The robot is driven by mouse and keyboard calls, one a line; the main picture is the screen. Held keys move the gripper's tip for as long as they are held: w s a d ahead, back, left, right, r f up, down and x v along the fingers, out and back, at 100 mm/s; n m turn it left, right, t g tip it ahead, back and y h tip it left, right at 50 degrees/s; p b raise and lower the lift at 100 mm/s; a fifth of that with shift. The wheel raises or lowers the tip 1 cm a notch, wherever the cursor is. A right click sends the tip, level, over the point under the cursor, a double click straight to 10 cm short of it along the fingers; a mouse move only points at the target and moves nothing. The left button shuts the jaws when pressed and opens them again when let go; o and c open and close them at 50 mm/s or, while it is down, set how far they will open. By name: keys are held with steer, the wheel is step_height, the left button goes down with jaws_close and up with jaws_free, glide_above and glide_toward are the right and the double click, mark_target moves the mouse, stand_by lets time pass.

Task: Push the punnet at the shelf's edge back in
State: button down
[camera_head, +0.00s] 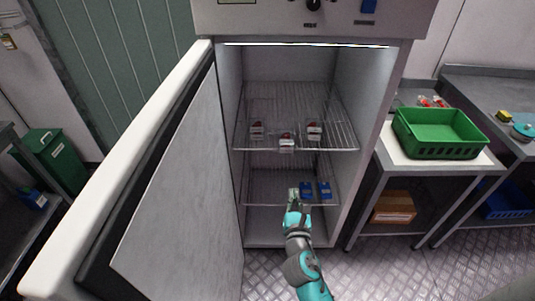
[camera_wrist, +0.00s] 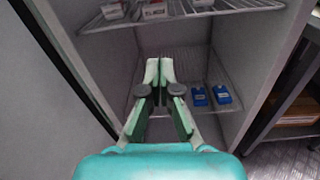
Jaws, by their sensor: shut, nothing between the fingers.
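Three small clear punnets with red contents and pale labels stand on the upper wire shelf (camera_head: 325,150) of the open cabinet. The middle punnet (camera_head: 286,143) sits further forward than the other two, at the shelf's front edge. It also shows at the top of the wrist view (camera_wrist: 154,9), partly cut off. The left punnet (camera_head: 257,128) and right punnet (camera_head: 315,128) stand further back. My gripper (camera_head: 293,192) is shut and empty, below the upper shelf and near the lower shelf's front. In the wrist view its fingertips (camera_wrist: 159,68) meet and point into the cabinet.
Two blue items (camera_head: 315,189) lie on the lower shelf, right of my gripper. The open cabinet door (camera_head: 180,180) stands at the left, and the cabinet's right wall (camera_head: 372,105) bounds the other side. A green crate (camera_head: 440,150) stands on a side table.

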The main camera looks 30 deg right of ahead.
steer(key=w+r, duration=0.1)
steer(key=w, duration=0.1)
glide_toward(287, 152)
steer(key=shift+n+h, duration=0.3)
steer(key=shift+n, duration=0.1)
steer(key=x, duration=0.7)
steer(key=shift+w, duration=0.1)
steer(key=x, duration=0.7)
steer(key=shift+w+d, duration=0.1)
steer(key=shift+w, duration=0.15)
